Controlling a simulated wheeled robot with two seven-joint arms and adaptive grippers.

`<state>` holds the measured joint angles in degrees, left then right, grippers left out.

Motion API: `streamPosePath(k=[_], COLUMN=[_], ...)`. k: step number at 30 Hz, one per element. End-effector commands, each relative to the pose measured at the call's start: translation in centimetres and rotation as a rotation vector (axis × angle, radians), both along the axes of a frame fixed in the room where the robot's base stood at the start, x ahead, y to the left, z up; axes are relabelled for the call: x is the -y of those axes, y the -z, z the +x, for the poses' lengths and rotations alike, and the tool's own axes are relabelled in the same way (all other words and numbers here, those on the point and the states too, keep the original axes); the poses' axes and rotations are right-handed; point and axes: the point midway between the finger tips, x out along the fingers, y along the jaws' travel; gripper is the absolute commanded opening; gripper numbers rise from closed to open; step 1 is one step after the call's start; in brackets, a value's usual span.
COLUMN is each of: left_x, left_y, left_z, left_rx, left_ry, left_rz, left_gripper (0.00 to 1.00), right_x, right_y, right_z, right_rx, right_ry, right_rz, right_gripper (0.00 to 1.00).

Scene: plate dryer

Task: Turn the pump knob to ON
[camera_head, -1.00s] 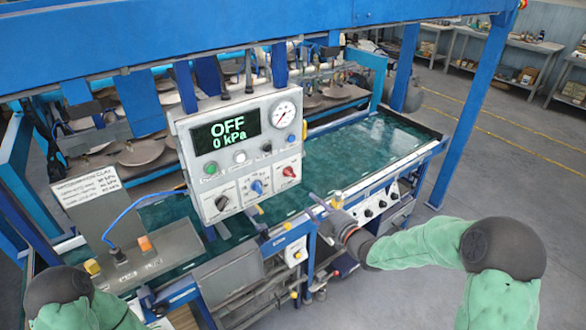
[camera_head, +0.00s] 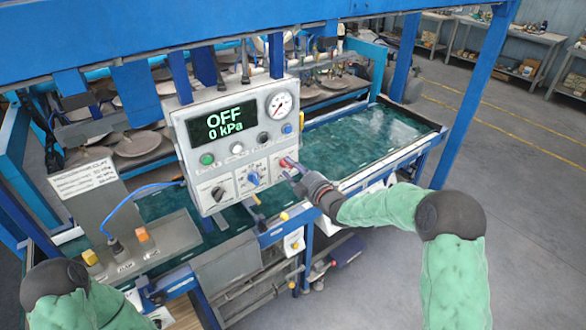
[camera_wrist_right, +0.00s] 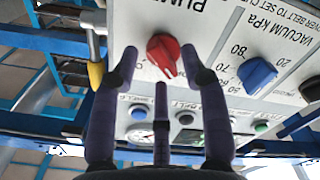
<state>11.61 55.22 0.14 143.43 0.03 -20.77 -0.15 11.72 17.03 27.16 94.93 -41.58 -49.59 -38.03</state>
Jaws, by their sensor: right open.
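The control panel (camera_head: 221,128) carries a display (camera_head: 224,121) that reads OFF and 0 kPa. The red pump knob (camera_head: 284,162) is at the panel's lower right and is partly hidden by my right gripper (camera_head: 291,172). In the right wrist view the red knob (camera_wrist_right: 163,55) lies between the spread fingertips of the right gripper (camera_wrist_right: 160,62), under upside-down lettering that starts PUM. The right gripper is open, with a visible gap between its fingers and the knob; exact depth is unclear. My left arm shows at the lower left, its gripper out of frame.
A blue vacuum knob (camera_head: 253,178) and a dark knob (camera_head: 218,193) sit left of the red one, with a gauge (camera_head: 279,104) above. A yellow-tipped lever (camera_wrist_right: 95,72) stands close beside the fingers in the wrist view. A green belt (camera_head: 370,140) extends right.

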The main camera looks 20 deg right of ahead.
Motion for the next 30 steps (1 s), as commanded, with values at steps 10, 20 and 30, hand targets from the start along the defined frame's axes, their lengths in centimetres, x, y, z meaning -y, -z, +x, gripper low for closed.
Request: streamPosePath(k=[10,20,30], left_x=[0.00,0.00,0.00], left_y=[-0.01,-0.01,0.54], left_z=[-0.01,0.00,0.00], left_rx=[0.000,0.000,0.000], left_ry=[0.000,0.000,0.000], left_rz=[0.000,0.000,0.000], left_gripper=[0.58,0.58,0.58], right_x=[-0.14,-0.13,-0.09], right_y=[0.01,0.02,0.10], right_z=[0.40,0.38,0.38], right_rx=[0.000,0.000,-0.023], right_ry=[0.000,0.000,0.001], right_rz=[0.001,0.001,0.064], right_gripper=[0.45,0.00,0.00])
